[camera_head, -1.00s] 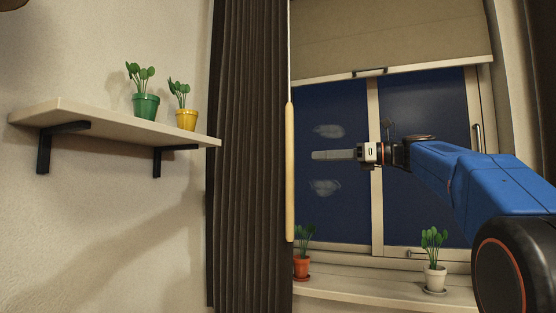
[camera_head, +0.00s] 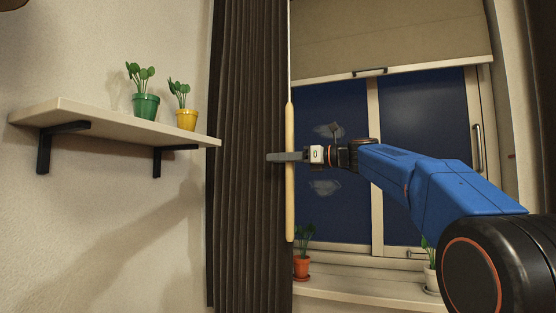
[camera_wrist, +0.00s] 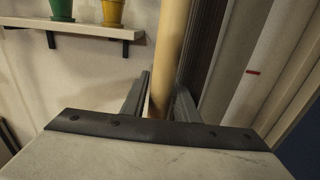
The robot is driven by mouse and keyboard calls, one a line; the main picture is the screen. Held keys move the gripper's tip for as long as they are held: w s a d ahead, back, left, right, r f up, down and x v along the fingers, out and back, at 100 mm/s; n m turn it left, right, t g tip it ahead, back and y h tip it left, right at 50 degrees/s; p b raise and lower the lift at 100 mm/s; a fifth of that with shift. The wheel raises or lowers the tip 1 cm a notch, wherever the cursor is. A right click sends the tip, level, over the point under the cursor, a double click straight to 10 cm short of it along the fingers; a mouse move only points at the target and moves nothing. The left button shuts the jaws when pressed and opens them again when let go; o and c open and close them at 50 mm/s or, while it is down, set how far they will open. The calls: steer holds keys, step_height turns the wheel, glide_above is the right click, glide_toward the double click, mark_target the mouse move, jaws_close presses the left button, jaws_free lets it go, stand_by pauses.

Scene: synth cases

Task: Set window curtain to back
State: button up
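The dark pleated window curtain (camera_head: 245,80) hangs left of the window. A light wooden rod (camera_head: 290,205) runs upright along its right edge. My gripper (camera_head: 270,157) is level with the rod's upper middle, and its near finger crosses in front of the rod. In the wrist view the rod (camera_wrist: 172,35) passes between the two fingers of my gripper (camera_wrist: 162,80). The fingers are apart, one on each side of the rod. Whether either touches it I cannot tell. Part of the curtain (camera_wrist: 200,50) shows beyond the right finger.
A wall shelf (camera_head: 90,118) at left holds a green pot (camera_head: 146,107) and a yellow pot (camera_head: 186,120). A red pot (camera_head: 302,267) and a white pot (camera_head: 431,280) stand on the windowsill (camera_head: 350,296). A beige blind (camera_head: 390,35) covers the window's top.

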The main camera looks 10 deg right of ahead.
steer(key=shift+w+a, duration=0.2)
steer(key=shift+a, duration=0.05)
jaws_close()
steer(key=x, duration=1.4)
jaws_free()
steer(key=shift+w+a, duration=0.15)
steer(key=v, duration=1.7)
